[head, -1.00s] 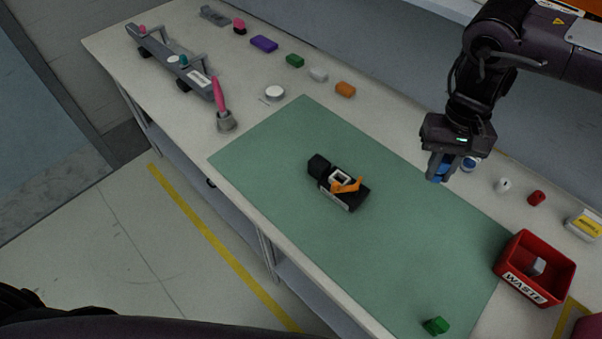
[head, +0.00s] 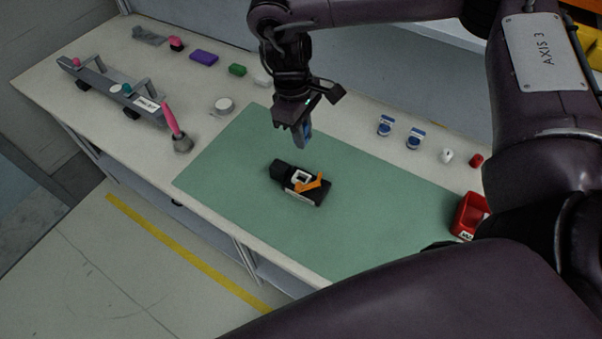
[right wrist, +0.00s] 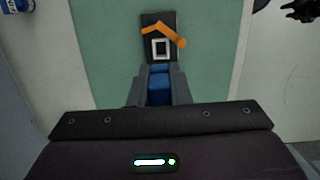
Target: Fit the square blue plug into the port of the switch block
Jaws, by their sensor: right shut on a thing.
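The switch block (head: 316,193) is black with a white-rimmed square port (head: 300,177) and an orange lever (head: 313,186). It lies on the green mat; in the right wrist view the block (right wrist: 158,19) and port (right wrist: 161,47) are just beyond my fingertips. My right gripper (head: 301,136) is shut on the blue plug (head: 308,131) and holds it above the mat, behind the block and apart from it. The plug also shows between the fingers in the right wrist view (right wrist: 159,88). A dark gripper-like part (right wrist: 299,9), probably my left gripper, is cut off at that view's top right.
Two blue-and-white containers (head: 385,126) (head: 414,139), a white piece (head: 447,155) and a red piece (head: 476,160) stand along the back right. A red bin (head: 468,214) is partly hidden by my arm. The mat around the block is clear.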

